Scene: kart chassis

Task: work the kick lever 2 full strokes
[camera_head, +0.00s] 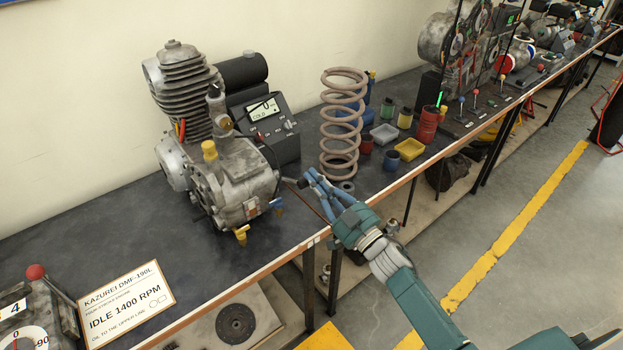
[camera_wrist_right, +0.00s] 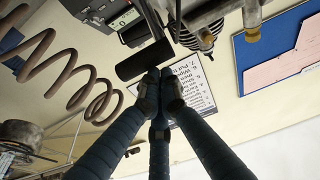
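The engine (camera_head: 225,180) stands on the dark bench, with a finned cylinder on top. Its kick lever is hard to make out in the head view, near the engine's right side. In the right wrist view the lever's black cylindrical pedal (camera_wrist_right: 145,60) sits on a dark arm. My right gripper (camera_head: 308,180) is at the bench's front edge, right of the engine. Its blue fingers are drawn together, and the tips (camera_wrist_right: 160,82) overlap the pedal's edge in the wrist view. I cannot tell whether they touch it. My left gripper is not in view.
A display unit (camera_head: 265,120) reading "0" and "COLD" stands behind the engine. A tall coil spring (camera_head: 342,120) stands close behind my right gripper. Small cups and a yellow tray (camera_head: 410,149) lie further right. A sign (camera_head: 125,303) and a red-knobbed lever (camera_head: 36,271) are front left.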

